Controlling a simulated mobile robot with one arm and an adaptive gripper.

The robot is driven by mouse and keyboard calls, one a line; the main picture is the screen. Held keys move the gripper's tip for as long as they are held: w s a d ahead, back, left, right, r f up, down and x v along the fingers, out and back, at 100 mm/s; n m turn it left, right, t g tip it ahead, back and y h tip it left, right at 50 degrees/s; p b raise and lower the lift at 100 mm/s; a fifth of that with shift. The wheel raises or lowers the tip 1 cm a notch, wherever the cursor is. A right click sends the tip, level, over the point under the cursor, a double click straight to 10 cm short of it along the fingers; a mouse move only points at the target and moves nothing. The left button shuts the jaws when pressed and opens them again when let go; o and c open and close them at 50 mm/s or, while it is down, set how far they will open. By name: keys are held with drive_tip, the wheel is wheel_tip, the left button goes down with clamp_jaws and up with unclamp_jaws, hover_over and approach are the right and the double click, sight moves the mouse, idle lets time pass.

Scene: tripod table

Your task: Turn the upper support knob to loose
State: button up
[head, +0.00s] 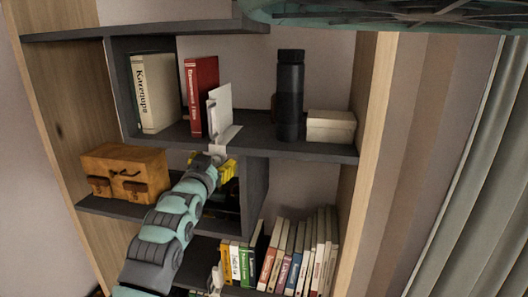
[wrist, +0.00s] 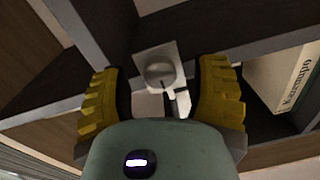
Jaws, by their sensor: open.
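The upper support knob (wrist: 159,76) is a round grey knob on a pale square plate (wrist: 167,53), seen in the wrist view between my fingers. A small pale lever-like part (wrist: 182,101) sits just below it. In the head view, a white support (head: 220,107) stands beside the red book, and its pale lower part (head: 224,137) reaches over the shelf's front edge. My gripper (wrist: 160,88) is open, with a yellow ribbed finger on either side of the knob and visible gaps to both. In the head view my gripper (head: 213,160) is just below that shelf edge, partly hidden by my arm.
The upper shelf holds a cream book (head: 157,93), a red book (head: 201,96), a black bottle (head: 290,95) and a pale box (head: 331,126). A brown case (head: 125,172) is at left. Several books (head: 290,262) stand below, near another small pale fitting (head: 216,279).

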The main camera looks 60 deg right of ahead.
drive_tip(key=shift+o, duration=0.4)
drive_tip(key=shift+s, duration=0.1)
clamp_jaws()
